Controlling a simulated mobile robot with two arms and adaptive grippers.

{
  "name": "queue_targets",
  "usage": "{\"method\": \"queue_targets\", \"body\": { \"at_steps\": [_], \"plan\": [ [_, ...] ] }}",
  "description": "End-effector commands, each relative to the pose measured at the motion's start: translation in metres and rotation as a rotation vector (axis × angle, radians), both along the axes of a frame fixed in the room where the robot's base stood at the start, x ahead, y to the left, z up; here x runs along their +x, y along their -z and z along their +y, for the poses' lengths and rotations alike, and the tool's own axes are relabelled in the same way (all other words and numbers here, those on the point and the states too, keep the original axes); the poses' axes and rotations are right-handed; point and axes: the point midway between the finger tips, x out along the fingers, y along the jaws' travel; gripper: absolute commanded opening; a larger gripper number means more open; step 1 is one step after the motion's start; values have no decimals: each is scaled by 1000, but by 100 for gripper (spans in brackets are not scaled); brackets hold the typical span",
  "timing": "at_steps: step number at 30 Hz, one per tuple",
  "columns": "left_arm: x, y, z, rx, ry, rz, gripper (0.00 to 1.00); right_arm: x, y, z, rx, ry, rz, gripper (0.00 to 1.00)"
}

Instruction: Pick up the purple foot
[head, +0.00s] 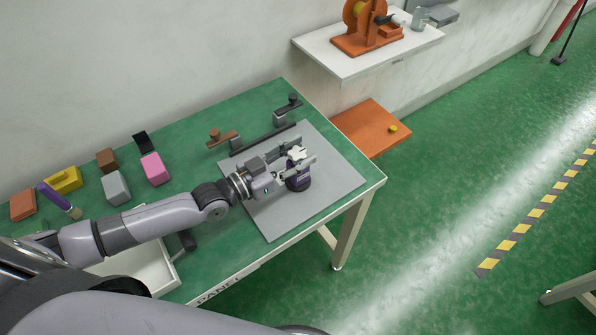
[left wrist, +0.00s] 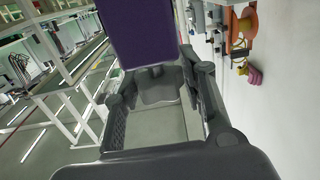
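The purple foot (head: 298,181) is a dark purple, rounded piece with a white star-shaped knob (head: 297,153) on top. It shows over the grey mat near the table's right end; I cannot tell whether it rests on it. My left gripper (head: 301,162) is at the foot, its parted fingers around the knob area. In the left wrist view a large purple face (left wrist: 138,32) fills the top between the fingers of my left gripper (left wrist: 154,80). The contact of the finger pads is hidden. My right gripper is not in view.
The grey mat (head: 335,165) lies on the green table (head: 185,133). Coloured blocks, including a pink one (head: 155,169), stand at the left. A dark bar with upright posts (head: 262,139) is behind the gripper. A white shelf (head: 345,65) and an orange board (head: 370,125) are beyond the table.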

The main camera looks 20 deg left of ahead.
Motion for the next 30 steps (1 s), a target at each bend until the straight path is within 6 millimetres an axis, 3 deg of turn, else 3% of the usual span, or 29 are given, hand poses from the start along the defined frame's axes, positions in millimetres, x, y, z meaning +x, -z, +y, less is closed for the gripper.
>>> {"method": "queue_targets", "body": {
  "at_steps": [16, 30],
  "plan": [
    [0, 0, 0, 0, 0, 0, 0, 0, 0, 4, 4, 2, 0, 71],
    [0, -1, 0, -1, 0, -2, 0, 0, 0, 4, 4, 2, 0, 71]
  ]
}}
